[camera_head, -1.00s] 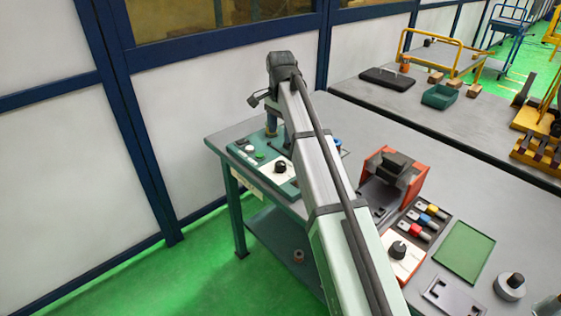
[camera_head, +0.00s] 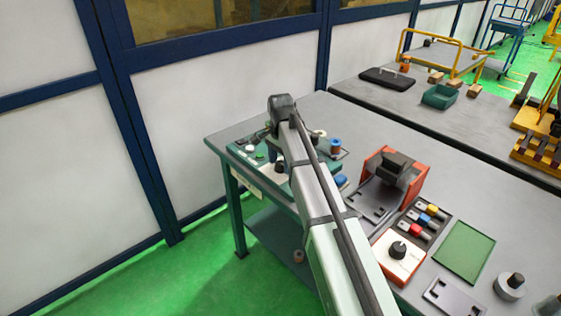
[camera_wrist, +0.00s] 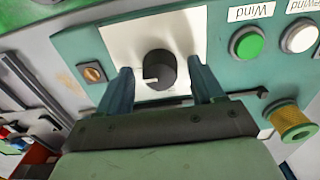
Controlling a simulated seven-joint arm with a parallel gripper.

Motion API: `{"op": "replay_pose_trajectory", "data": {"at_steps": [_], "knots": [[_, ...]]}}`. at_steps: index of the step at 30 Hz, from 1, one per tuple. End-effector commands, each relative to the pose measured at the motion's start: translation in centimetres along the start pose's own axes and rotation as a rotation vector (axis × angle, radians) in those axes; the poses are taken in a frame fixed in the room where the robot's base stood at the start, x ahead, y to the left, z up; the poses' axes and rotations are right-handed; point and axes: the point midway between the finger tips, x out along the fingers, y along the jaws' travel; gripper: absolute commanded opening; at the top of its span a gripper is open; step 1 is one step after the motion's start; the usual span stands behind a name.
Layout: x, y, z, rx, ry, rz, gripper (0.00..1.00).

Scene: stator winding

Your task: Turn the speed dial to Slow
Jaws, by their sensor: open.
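A black round dial (camera_wrist: 160,69) with a pale pointer mark sits on a white plate (camera_wrist: 118,42) of the green control panel (camera_wrist: 77,47). The plate's markings are not readable. My gripper (camera_wrist: 166,74) is open, with one finger at each side of the dial in the wrist view. I cannot tell whether either finger touches it. In the head view the dial (camera_head: 280,167) shows partly beside my arm, on the panel (camera_head: 240,153) at the table's left end.
A green Wind button (camera_wrist: 248,44) and a white button (camera_wrist: 299,37) are on the same panel. A yellow spool (camera_wrist: 290,120) stands close to my gripper's right. An orange-framed fixture (camera_head: 393,172) and another black dial (camera_head: 398,249) stand nearer on the table.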

Motion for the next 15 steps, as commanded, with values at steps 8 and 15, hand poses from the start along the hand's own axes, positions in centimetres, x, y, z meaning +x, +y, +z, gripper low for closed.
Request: {"op": "replay_pose_trajectory", "data": {"at_steps": [8,15], "knots": [[0.0,0.0,0.0,0.0,0.0,0.0,0.62],[-0.01,0.0,0.0,0.0,0.0,0.0,0.39]]}}
